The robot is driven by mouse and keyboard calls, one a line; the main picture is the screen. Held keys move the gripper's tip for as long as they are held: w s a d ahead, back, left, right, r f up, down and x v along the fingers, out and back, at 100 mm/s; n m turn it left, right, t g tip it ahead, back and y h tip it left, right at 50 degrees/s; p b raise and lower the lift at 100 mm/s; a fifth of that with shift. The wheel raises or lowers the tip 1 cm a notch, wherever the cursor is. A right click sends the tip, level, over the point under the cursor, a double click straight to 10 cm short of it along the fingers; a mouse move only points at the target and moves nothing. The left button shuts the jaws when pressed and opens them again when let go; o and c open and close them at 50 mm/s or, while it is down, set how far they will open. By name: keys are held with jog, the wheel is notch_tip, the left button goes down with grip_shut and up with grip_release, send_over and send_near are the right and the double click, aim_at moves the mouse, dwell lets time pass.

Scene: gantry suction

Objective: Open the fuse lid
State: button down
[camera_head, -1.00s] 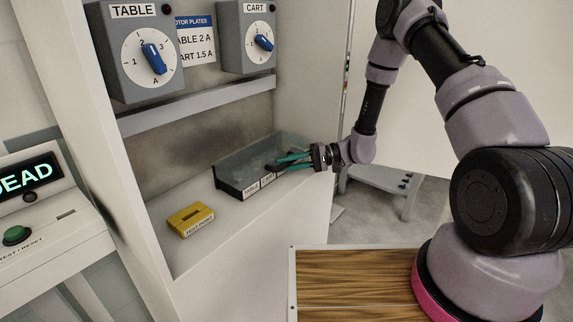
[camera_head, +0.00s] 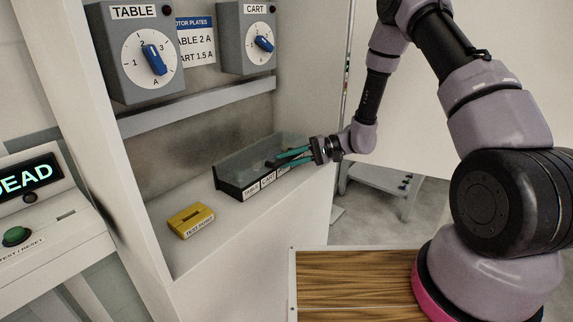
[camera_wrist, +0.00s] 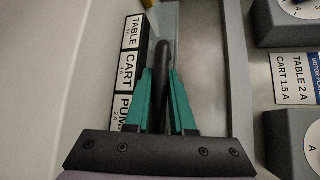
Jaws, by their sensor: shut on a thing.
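The fuse box (camera_head: 231,186) lies on the pale shelf, with a dark front strip labelled TABLE, CART and, in the wrist view, PUMP (camera_wrist: 130,80). A greyish, see-through-looking panel, apparently the lid (camera_head: 240,158), rises behind the labels; its exact angle is unclear. My gripper (camera_head: 278,160) reaches in from the right at the box's far end. In the wrist view its green fingers (camera_wrist: 160,85) are shut on a dark bar (camera_wrist: 162,52), which looks like the lid's handle. The fingers hide part of the bar and the box's right end.
A yellow TEST PUMP block (camera_head: 191,220) sits on the shelf left of the box. TABLE (camera_head: 140,50) and CART (camera_head: 250,38) dials hang on the wall above. A console showing DEAD (camera_head: 28,175) stands at the left. The shelf front between is bare.

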jog(key=w+a+r+m+g+h, duration=0.1)
jog(key=w+a+r+m+h, duration=0.1)
jog(key=r, duration=0.5)
jog(key=w+a+r+m+g+h, duration=0.1)
jog(key=w+a+r+m+h, duration=0.1)
jog(key=w+a+r+h, duration=0.2)
jog(key=shift+w+a+r+m+g+h, duration=0.3)
jog(key=shift+w+a+r, duration=1.05)
jog(key=shift+a+r, duration=0.95)
jog(key=shift+a+f, duration=0.35)
jog(key=c, duration=0.8)
grip_release()
jog(key=shift+o, duration=0.2)
jog(key=shift+d, duration=0.1)
